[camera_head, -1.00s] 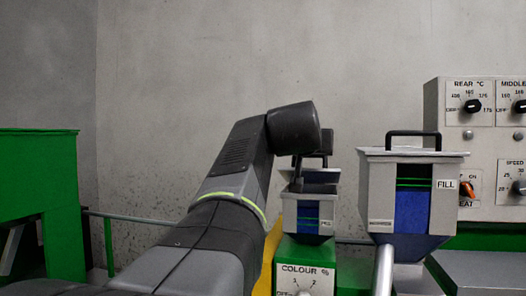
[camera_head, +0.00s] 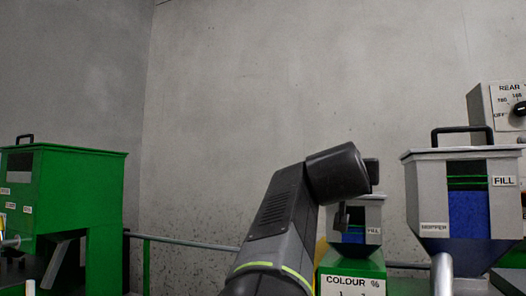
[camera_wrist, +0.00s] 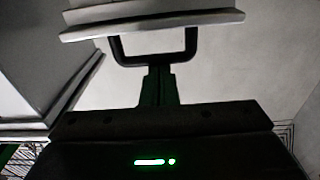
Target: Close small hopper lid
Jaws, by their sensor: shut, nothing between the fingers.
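The small hopper (camera_head: 374,217) is a grey box with a blue window and a FILL label, on a green base marked COLOUR %. In the head view my arm's wrist hides much of its top, so I cannot tell how its lid sits. The wrist view shows a pale lid-like slab (camera_wrist: 150,22) at the top, with a black loop handle (camera_wrist: 191,45) pointing down the picture. My gripper (camera_wrist: 158,70) is shut and empty. Its fingertips are right at the handle's crossbar; whether they touch it is unclear.
The larger hopper (camera_head: 434,192) with a black-handled lid stands close on the right. Behind it is a control panel (camera_head: 490,110). A green machine (camera_head: 75,185) stands at the left, with a rail (camera_head: 185,244) along the wall.

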